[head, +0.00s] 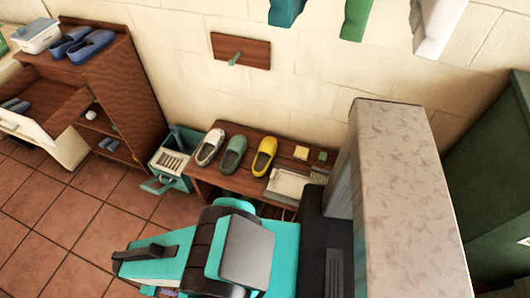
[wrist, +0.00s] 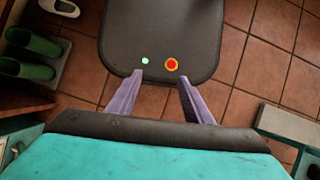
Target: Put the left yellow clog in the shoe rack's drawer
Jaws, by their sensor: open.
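A yellow clog (head: 264,157) lies on a low wooden bench (head: 226,183) against the wall in the head view. It is the rightmost of three clogs there, beside a green clog (head: 233,155) and a white clog (head: 210,147). It is the only yellow clog I can make out. The brown shoe rack (head: 128,80) stands at the far left. A drawer-like part (head: 68,108) seems to stick out of its front; I cannot tell for certain that it is the drawer. My gripper (wrist: 160,77) is open and empty in the wrist view, far from the clog.
Blue clogs (head: 83,46) and a white box (head: 38,35) are on top of the rack. A teal crate (head: 172,165) stands between rack and bench. Green boots (wrist: 30,55) and a white shoe (wrist: 60,7) show in the wrist view. Tiled floor (head: 70,230) is clear at lower left.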

